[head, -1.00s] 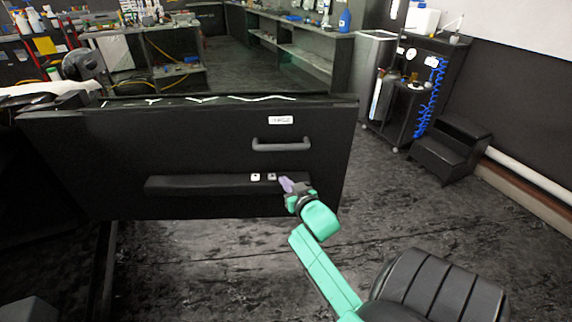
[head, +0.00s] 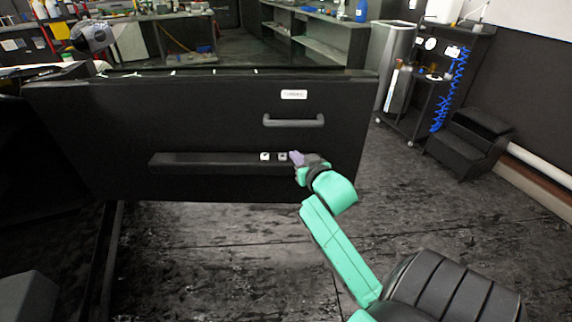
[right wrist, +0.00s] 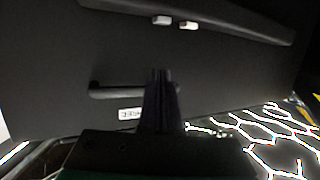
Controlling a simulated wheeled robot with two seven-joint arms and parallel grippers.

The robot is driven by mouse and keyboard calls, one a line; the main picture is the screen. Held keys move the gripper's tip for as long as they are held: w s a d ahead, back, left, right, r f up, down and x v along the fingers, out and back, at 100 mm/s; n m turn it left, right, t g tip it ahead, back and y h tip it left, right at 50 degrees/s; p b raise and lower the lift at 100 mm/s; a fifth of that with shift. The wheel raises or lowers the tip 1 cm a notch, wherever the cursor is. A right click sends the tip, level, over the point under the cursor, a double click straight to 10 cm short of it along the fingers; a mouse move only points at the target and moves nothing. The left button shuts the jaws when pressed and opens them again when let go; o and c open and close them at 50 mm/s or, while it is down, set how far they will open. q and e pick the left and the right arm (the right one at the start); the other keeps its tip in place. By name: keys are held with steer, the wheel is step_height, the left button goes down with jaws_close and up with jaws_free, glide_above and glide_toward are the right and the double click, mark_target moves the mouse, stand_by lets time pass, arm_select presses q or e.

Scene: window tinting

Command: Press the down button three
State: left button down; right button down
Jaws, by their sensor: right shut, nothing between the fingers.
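A dark door panel (head: 200,120) stands in front of me with a long black armrest ledge (head: 205,162) across it. Two small buttons sit at the ledge's right part, a white button (head: 265,156) and a greyer button (head: 282,156). They also show near the top of the right wrist view, greyer (right wrist: 162,20) and whiter (right wrist: 188,25). I cannot read which is the down button. My right gripper (head: 295,158) is shut and empty, its tips just right of the greyer button; contact cannot be told. Its dark fingers (right wrist: 160,75) show in the wrist view. My left gripper is not in view.
A grab handle (head: 293,121) and a small white label (head: 294,94) are on the panel above the buttons. A black step stool (head: 470,140) and a wheeled cart (head: 440,85) stand at the right. The floor between is clear.

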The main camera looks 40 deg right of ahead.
glide_above(284, 163)
steer(key=shift+s+f+b, duration=0.2)
steer(key=shift+f, duration=0.3)
steer(key=shift+s+f+b, duration=0.15)
steer(key=shift+s+f, duration=0.05)
steer(key=shift+f, duration=0.25)
steer(key=f, duration=0.2)
steer(key=w+f, duration=0.1)
steer(key=shift+d+f+b, duration=0.15)
steer(key=shift+f+b, duration=0.2)
steer(key=shift+s+f, duration=0.1)
steer(key=shift+f, duration=0.2)
